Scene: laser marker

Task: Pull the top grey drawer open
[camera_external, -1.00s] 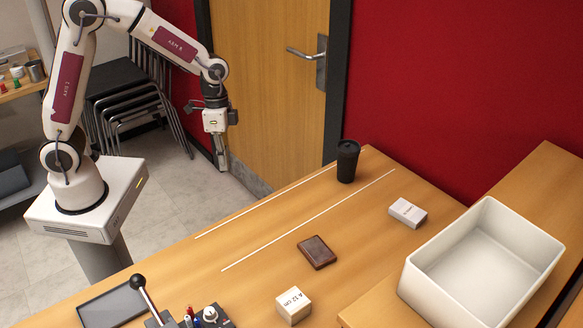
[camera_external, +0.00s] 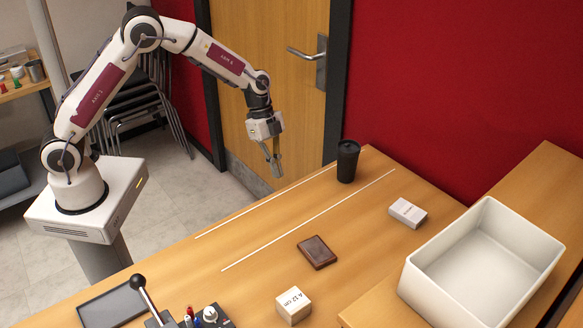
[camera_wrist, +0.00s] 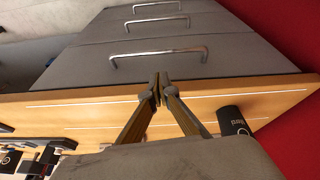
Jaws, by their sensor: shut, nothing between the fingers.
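In the wrist view, grey drawer fronts with silver bar handles sit against the wooden tabletop's edge. The drawer nearest that edge, the top grey drawer (camera_wrist: 85,68), looks closed, and its handle (camera_wrist: 158,55) spans the middle of its front. My gripper (camera_wrist: 160,88) is shut and empty, its fingertips together. In the external view my gripper (camera_external: 276,172) points down beyond the table's far left edge. The drawers are hidden there.
A door (camera_external: 265,85) stands behind my gripper.

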